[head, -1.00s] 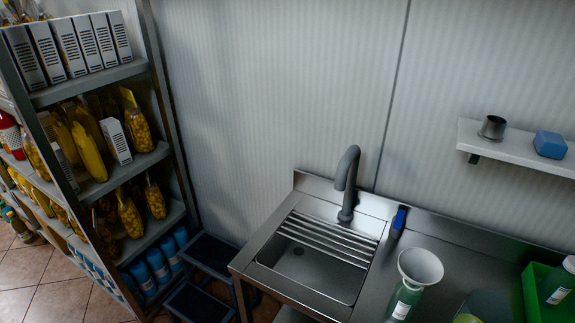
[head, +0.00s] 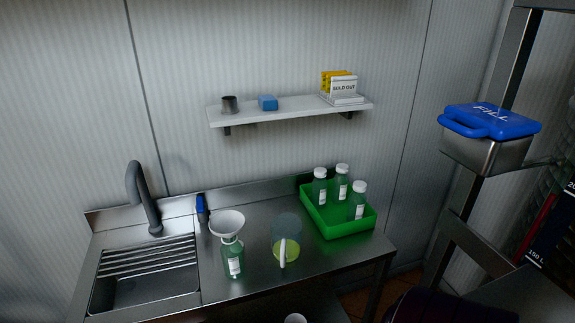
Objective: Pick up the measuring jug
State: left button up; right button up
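The measuring jug (head: 287,238) stands upright on the steel counter (head: 190,290), in the middle of the head view. It is clear, with a pale handle facing the front and yellow-green liquid in its bottom. It stands between a green bottle with a white funnel on top and a green tray. Neither of my grippers shows in the head view.
A green bottle (head: 234,264) with a white funnel (head: 227,222) is left of the jug. A green tray (head: 352,230) with several bottles is to its right. The sink (head: 145,290) and tap (head: 136,185) are at left. A wall shelf (head: 290,111) hangs above.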

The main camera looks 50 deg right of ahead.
aim_at(286, 228)
jog(key=z, duration=0.4)
jog(key=k+j+z, duration=0.1)
jog(key=z, duration=0.65)
jog(key=k+z, duration=0.15)
jog(key=z, duration=0.25)
jog(key=i+j+z, duration=0.3)
jog(key=j, duration=0.25)
jog(key=j+z, duration=0.15)
jog(key=j, duration=0.15)
jog(key=i, duration=0.05)
